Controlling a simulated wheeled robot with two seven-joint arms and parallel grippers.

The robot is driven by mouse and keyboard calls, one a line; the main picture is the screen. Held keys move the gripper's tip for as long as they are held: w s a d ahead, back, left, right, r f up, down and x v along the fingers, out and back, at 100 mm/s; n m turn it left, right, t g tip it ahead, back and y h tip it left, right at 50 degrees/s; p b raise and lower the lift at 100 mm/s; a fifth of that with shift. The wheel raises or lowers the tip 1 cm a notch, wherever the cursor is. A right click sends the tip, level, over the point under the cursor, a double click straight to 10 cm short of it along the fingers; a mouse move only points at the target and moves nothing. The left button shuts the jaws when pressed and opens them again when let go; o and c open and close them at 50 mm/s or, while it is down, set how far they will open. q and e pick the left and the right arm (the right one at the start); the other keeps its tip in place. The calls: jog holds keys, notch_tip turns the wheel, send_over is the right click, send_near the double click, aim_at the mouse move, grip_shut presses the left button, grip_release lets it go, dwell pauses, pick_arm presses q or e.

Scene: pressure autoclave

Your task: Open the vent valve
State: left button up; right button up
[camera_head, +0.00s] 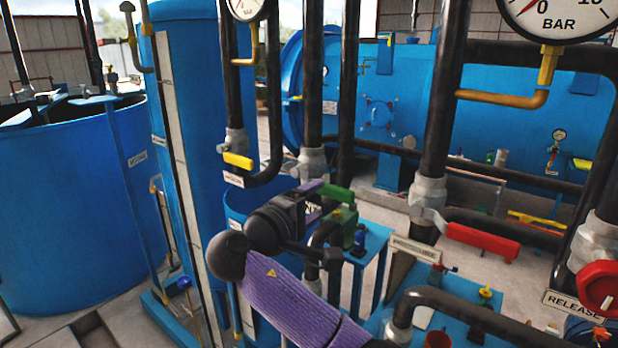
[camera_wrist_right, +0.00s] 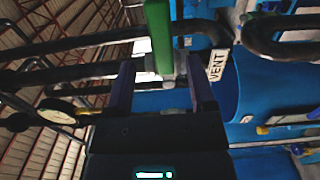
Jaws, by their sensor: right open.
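The vent valve has a green lever handle (camera_head: 338,193) on a pipe near the centre of the head view. In the right wrist view the green handle (camera_wrist_right: 158,35) points down the picture, its near end around the level of my fingertips. My right gripper (camera_head: 318,201) is at the handle, partly hiding it and the "VENT" label (camera_head: 311,209). Its two purple fingers are apart, and in the right wrist view the gripper (camera_wrist_right: 160,76) shows gaps on both sides of the handle. The label (camera_wrist_right: 217,65) shows right of the handle there. My left gripper is out of view.
A red lever (camera_head: 482,240) marked "PRESSURE" and a red knob (camera_head: 600,287) marked "RELEASE" are at the right. A yellow lever (camera_head: 238,160) is on the left pipe. Black vertical pipes (camera_head: 312,75) stand close around my right gripper. A large blue tank (camera_head: 70,190) is at the left.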

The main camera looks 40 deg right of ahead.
aim_at(330, 194)
jog(key=p+x, duration=0.1)
jog(key=x, duration=0.6)
jog(key=shift+d+f, duration=0.15)
jog(key=shift+d, duration=0.2)
jog(key=shift+c, duration=0.3)
grip_shut()
dwell(0.5)
